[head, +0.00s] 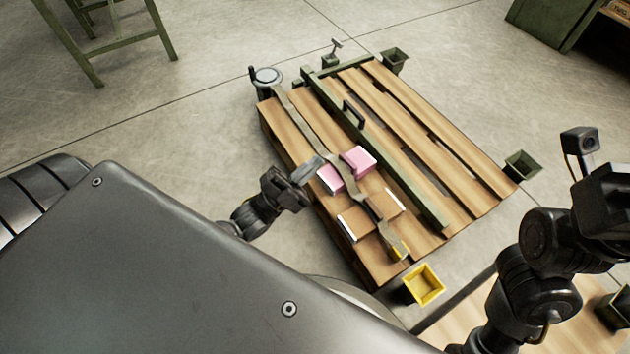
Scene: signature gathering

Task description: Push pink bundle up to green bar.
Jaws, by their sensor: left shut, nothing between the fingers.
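The pink bundle (360,159) lies on the wooden slatted platform (455,165), with a long brown-grey strip (317,128) crossing over its middle. Pink shows on both sides of the strip. The green bar (405,183) runs lengthwise over the slats just right of the bundle. The bundle's right corner is close to the bar; I cannot tell whether they touch. My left gripper (312,168) is shut and empty, with its tips at the bundle's left side, close to the strip. My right gripper (607,195) is partly cut off at the right edge, and its fingers are not clear.
A brown bundle (358,222) lies under the strip nearer me. A yellow bin (425,284) is at the platform's near corner. Green bins (521,164) stand at the right and far corners. A round grey device (267,78) is at the far left corner.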

